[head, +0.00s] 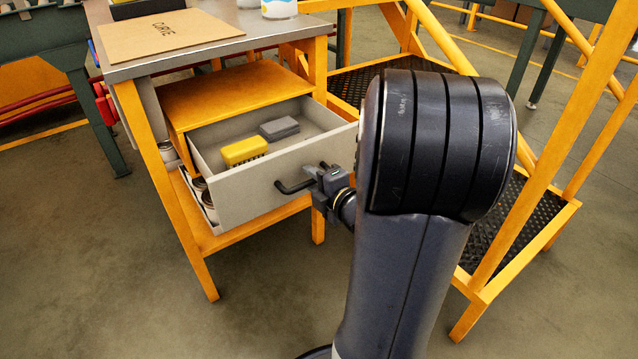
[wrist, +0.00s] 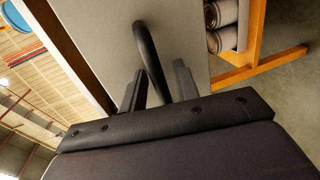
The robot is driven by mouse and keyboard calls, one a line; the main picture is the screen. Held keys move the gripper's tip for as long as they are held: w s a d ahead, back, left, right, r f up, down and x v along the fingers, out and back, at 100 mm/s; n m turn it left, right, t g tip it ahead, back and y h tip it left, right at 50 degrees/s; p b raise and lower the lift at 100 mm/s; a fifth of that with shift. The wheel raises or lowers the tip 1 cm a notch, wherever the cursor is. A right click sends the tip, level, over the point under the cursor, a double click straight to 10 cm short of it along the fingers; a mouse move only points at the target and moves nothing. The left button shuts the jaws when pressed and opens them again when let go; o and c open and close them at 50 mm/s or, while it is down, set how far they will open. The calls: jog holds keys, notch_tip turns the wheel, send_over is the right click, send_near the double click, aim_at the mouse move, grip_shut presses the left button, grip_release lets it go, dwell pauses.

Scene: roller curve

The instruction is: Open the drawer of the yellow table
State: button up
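The yellow table (head: 185,235) has a metal top and a grey drawer (head: 250,190) that stands pulled well out. A yellow brush-like block (head: 244,151) and a grey block (head: 279,128) lie inside it. The black bar handle (head: 292,187) is on the drawer front; it also shows in the wrist view (wrist: 150,60). My gripper (head: 318,175) is at the right end of the handle. In the wrist view its fingers (wrist: 158,85) stand apart on either side of the bar, with a visible gap on the right side. Contact on the left side is unclear.
Cans (head: 200,186) stand on the table's lower shelf. A cardboard sheet (head: 168,35) lies on the tabletop. Yellow steps with railings (head: 480,290) stand close at the right, beside my arm. The floor in front of the table (head: 120,290) is clear.

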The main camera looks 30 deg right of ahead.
jog(key=p+v, duration=0.3)
jog(key=v, duration=0.7)
jog(key=shift+s, duration=0.35)
jog(key=shift+w, duration=0.15)
jog(key=shift+b+x, duration=1.55)
jog(key=shift+x, duration=3.75)
